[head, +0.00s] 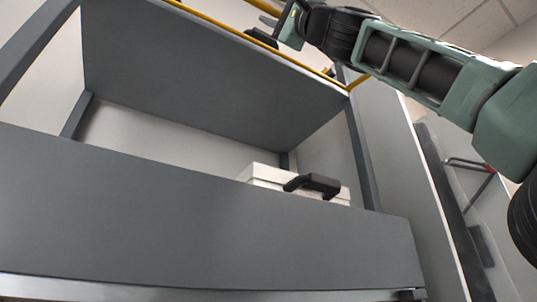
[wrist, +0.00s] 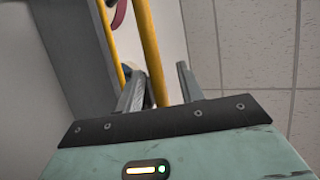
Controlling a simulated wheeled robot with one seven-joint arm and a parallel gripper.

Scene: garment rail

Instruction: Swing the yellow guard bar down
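The yellow guard bar (wrist: 149,48) runs up through the wrist view, between the two fingers of my gripper (wrist: 160,82). The fingers are apart. The bar lies closer to the left finger, with a clear gap to the right one; whether it touches the left finger I cannot tell. In the head view my gripper (head: 264,22) is at the top, by the upper front edge of the grey rack. A yellow bar (head: 215,20) runs along that edge there. Part of the yellow work is cut off by the top of the picture.
A thinner yellow bar (wrist: 112,45) runs beside the guard bar. A white box (head: 268,175) with a black handle (head: 313,184) sits on the lower shelf, behind the grey front panel (head: 200,215). Grey uprights (head: 360,150) stand at the sides. A red part (wrist: 119,14) shows near the bars.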

